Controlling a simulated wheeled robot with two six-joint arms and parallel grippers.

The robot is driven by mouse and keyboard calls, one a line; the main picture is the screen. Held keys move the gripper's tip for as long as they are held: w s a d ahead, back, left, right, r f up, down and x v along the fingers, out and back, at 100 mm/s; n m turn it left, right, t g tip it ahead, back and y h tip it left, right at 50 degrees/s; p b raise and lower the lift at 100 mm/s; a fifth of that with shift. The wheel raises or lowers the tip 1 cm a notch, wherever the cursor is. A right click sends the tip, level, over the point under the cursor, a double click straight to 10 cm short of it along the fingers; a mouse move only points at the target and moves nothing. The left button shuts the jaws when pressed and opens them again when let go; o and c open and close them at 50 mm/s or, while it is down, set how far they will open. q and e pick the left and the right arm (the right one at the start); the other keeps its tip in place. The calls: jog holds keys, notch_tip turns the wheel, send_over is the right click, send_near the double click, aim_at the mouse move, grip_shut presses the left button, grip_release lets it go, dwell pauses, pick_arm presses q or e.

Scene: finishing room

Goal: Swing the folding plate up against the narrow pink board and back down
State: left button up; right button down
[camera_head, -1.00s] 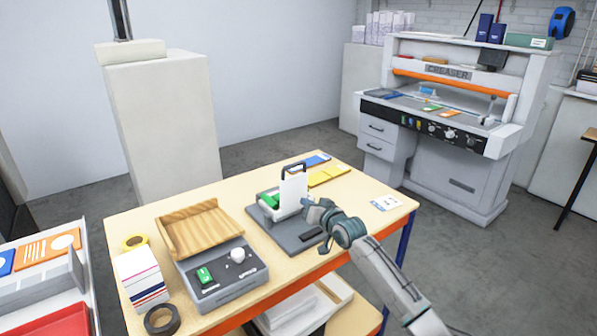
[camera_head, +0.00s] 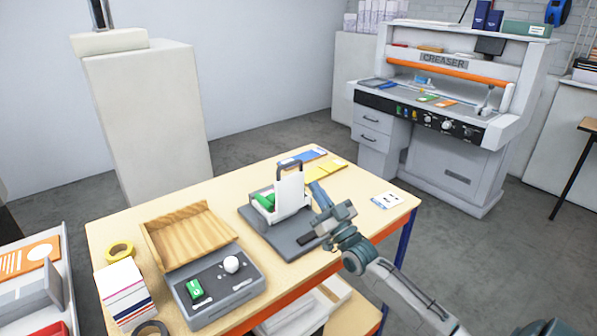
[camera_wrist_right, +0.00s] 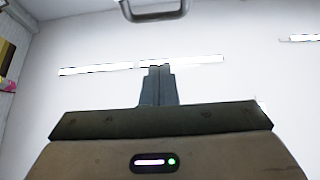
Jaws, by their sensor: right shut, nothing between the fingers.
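The folding plate (camera_head: 290,193) appears as a white panel standing near upright on a grey base (camera_head: 272,232), with a dark U-shaped handle (camera_head: 289,163) at its top. A green part (camera_head: 266,201) sits just left of the panel. I cannot make out a pink board. My right gripper (camera_head: 316,190) is just right of the panel, its fingers shut and pointing up; they seem clear of it. In the right wrist view its fingers (camera_wrist_right: 157,84) are together and empty, and a grey U-shaped bar (camera_wrist_right: 153,11), perhaps the handle, crosses the top edge. My left gripper is out of view.
Yellow tape (camera_head: 119,250) and a paper stack (camera_head: 121,289) lie farther left. Blue and yellow sheets lie behind the plate. The table's right end is mostly clear, with one card (camera_head: 386,200).

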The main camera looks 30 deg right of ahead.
aim_at(291, 165)
jog(key=w+r+p, duration=0.1)
jog(key=w, duration=0.6)
jog(key=shift+w+a+r, duration=0.3)
jog(key=shift+w, duration=0.1)
jog(key=shift+w+f+b, duration=0.15)
jog(key=shift+w+b, duration=0.35)
jog(key=shift+b, duration=0.4)
jog(key=shift+w+a, duration=0.1)
jog(key=shift+w, duration=0.2)
jog(key=shift+r, duration=0.2)
jog(key=shift+s, duration=0.2)
